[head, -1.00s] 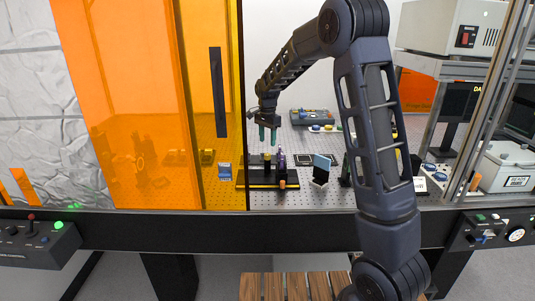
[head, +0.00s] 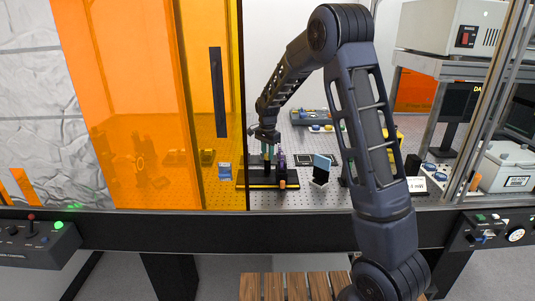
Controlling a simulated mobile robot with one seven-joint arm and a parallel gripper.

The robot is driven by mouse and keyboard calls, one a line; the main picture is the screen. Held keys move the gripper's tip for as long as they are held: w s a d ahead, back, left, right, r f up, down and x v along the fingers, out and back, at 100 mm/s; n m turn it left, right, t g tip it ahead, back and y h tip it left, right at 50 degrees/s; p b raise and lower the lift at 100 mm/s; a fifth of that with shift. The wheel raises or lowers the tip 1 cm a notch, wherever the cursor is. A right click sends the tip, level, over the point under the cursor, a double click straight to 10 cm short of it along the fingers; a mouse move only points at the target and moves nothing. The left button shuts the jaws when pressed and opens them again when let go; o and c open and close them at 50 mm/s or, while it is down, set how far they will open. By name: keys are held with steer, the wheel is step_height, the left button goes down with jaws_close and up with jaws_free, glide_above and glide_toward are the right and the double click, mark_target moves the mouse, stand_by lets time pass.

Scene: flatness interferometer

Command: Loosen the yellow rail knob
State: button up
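A black rail base (head: 256,186) with yellow markings stands on the perforated bench, just right of the orange panel's edge. A small dark post (head: 267,170) rises from it; the yellow knob cannot be clearly made out now. My gripper (head: 268,156) points straight down with its teal fingertips at the top of this post. The fingers cover the post's top, and I cannot tell whether they touch it or how far apart they are. A purple-topped part (head: 281,160) stands close on the right, with an orange knob (head: 282,184) at its front.
The orange sliding panel (head: 150,110) closes the left side of the enclosure. A blue-faced tilted plate (head: 321,168) stands right of the rail, and a grey box (head: 312,117) lies behind. Bare bench lies between rail and plate.

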steer(key=c, duration=0.3)
steer(key=shift+c, duration=0.2)
steer(key=n, duration=0.4)
steer(key=shift+n, duration=0.4)
steer(key=n, duration=0.3)
steer(key=shift+n, duration=0.3)
steer(key=n, duration=0.5)
steer(key=shift+n, duration=2)
